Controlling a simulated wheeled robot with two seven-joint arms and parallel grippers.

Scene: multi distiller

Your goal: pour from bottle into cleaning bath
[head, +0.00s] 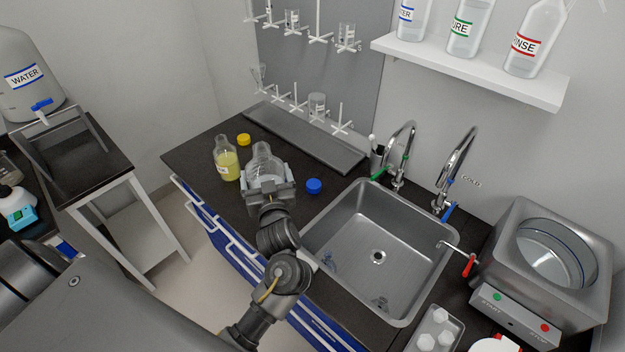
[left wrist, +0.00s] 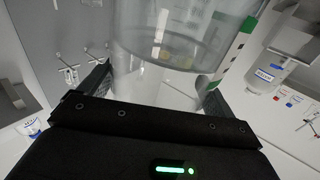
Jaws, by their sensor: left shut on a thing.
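A clear glass bottle (head: 265,157) stands upright on the dark counter or just above it; I cannot tell which. Its top shows no cap. My left gripper (head: 270,184) is shut around its body from the near side. In the left wrist view the bottle (left wrist: 172,30) fills the space between the fingers, and clear liquid seems to show in it. The cleaning bath (head: 496,238) is a steel box with a round opening at the far right, well away from the bottle. My right gripper is not in view.
A bottle of yellow liquid (head: 228,166) stands close left of the held bottle. A yellow cap (head: 244,139) and a blue cap (head: 314,186) lie on the counter. A sink (head: 345,256) with tall taps (head: 401,158) lies between bottle and bath. A shelf (head: 470,72) hangs above.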

